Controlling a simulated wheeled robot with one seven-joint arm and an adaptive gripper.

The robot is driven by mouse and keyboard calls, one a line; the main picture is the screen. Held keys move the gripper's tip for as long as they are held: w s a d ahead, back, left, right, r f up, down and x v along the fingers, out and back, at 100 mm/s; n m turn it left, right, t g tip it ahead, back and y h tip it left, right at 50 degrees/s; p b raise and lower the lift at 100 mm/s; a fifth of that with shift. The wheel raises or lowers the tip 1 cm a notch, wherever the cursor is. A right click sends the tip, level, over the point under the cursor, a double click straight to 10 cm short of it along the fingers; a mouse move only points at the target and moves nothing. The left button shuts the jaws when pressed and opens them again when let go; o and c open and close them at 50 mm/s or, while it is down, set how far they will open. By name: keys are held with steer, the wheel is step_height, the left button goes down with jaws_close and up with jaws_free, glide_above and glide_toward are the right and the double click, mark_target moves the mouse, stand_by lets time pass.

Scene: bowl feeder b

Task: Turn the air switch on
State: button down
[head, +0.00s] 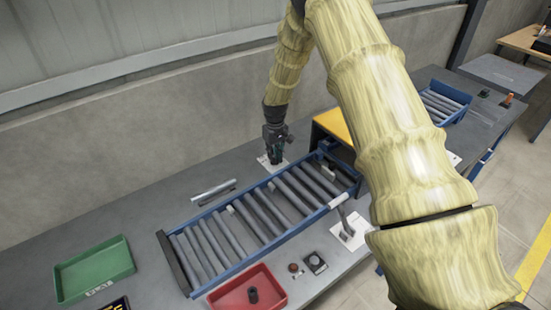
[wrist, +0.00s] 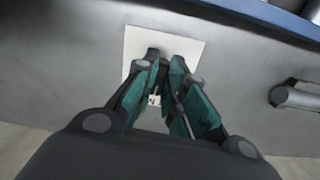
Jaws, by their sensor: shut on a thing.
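A white plate (wrist: 188,46) lies flat on the grey table under my gripper (wrist: 166,62). It also shows in the head view (head: 264,160), at the back edge of the roller conveyor. My gripper (head: 275,157) points down onto this plate. Its fingers are close together around a small part on the plate, which I take to be the air switch. The fingers hide most of the switch, so I cannot tell its position.
The blue-framed roller conveyor (head: 160,236) fills the middle of the table. A green tray (head: 68,284) and a red tray (head: 222,297) stand at the front. Another white plate with a grey lever (head: 346,224) lies at the conveyor's right. Loose bars (head: 213,188) lie behind it.

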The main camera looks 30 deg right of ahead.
steer(key=m, duration=0.2)
steer(key=m+b, duration=0.1)
steer(key=shift+w+r+m, duration=0.15)
steer(key=shift+w+m, duration=0.05)
steer(key=shift+m, duration=0.2)
steer(key=shift+a+m+b, duration=0.1)
steer(key=shift+m+b, duration=0.3)
steer(key=shift+m, duration=1.6)
steer(key=shift+w+r, duration=0.1)
steer(key=c, duration=1.5)
jaws_free()
step_height(320, 180, up, 12)
steer(key=shift+f, duration=0.1)
